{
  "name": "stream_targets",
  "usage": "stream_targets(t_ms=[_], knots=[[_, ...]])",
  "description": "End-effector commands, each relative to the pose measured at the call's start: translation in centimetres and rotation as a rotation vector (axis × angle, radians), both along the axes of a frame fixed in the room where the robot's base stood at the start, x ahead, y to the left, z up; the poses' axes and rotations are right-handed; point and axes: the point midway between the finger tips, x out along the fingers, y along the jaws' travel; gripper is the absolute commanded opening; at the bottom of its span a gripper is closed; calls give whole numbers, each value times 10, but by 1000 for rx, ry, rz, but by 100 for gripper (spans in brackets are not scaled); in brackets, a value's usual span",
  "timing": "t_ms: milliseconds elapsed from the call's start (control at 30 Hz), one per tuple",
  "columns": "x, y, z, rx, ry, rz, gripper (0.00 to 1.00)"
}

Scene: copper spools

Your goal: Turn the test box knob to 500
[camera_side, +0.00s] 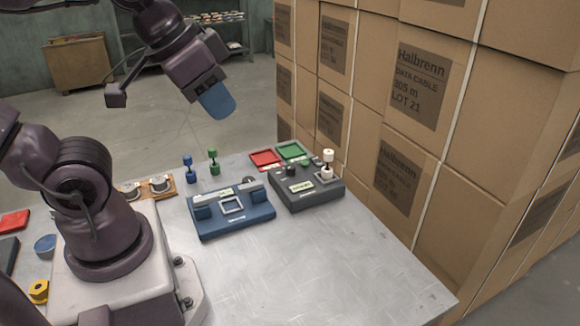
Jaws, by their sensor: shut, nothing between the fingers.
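The test box (312,196) is a dark grey box at the right back of the metal table, beside the stacked cartons. A dark round knob (290,171) sits on its upper left corner, and a small lit display is on its top. The display text and knob setting are too small to read. My gripper (218,103), with blue fingertips, is shut and empty. It hangs in the air above and to the left of the test box, well apart from it.
A blue device (232,212) lies left of the test box. Blue (188,168) and green (213,161) spools stand behind it. Red (265,158) and green (293,150) trays lie behind the box. Stacked cartons (415,110) wall off the right. The front table (330,265) is clear.

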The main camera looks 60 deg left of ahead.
Motion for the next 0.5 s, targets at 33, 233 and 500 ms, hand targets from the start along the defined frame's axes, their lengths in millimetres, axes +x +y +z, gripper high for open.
stream_targets(t_ms=[33, 233, 500], knots=[[0, 0, 0, 0, 0, 0, 7], [7, 10, -17, -5, 93, 46, 53], [67, 54, -46, -94, 305, 289, 54]])
